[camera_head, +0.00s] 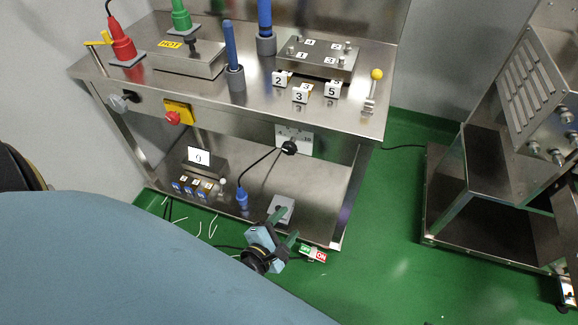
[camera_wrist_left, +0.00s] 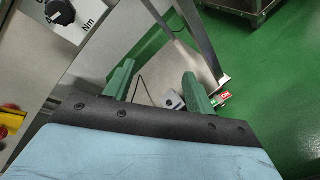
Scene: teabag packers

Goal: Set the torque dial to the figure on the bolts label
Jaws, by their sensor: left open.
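The torque dial is a black knob (camera_head: 289,147) on a white panel (camera_head: 304,134) on the front of the steel bench. In the left wrist view the panel shows at top left, with the knob (camera_wrist_left: 60,12) and "Nm" printed on it; the pointer's figure is not readable. Bolts stand on a steel plate (camera_head: 318,60) with small numbered tags. A white card or screen (camera_head: 199,155) on the lower shelf reads 9; I cannot tell if it is the bolts label. My left gripper (camera_head: 284,228) is open and empty, low before the shelf, below the dial. My right gripper is out of view.
A grey box (camera_head: 281,209) sits at the shelf's front edge, close by the left gripper. An OFF/ON sign (camera_head: 314,254) is near the bench leg. Cables hang below the dial. A steel machine (camera_head: 480,190) stands right; green floor (camera_head: 395,220) lies clear between.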

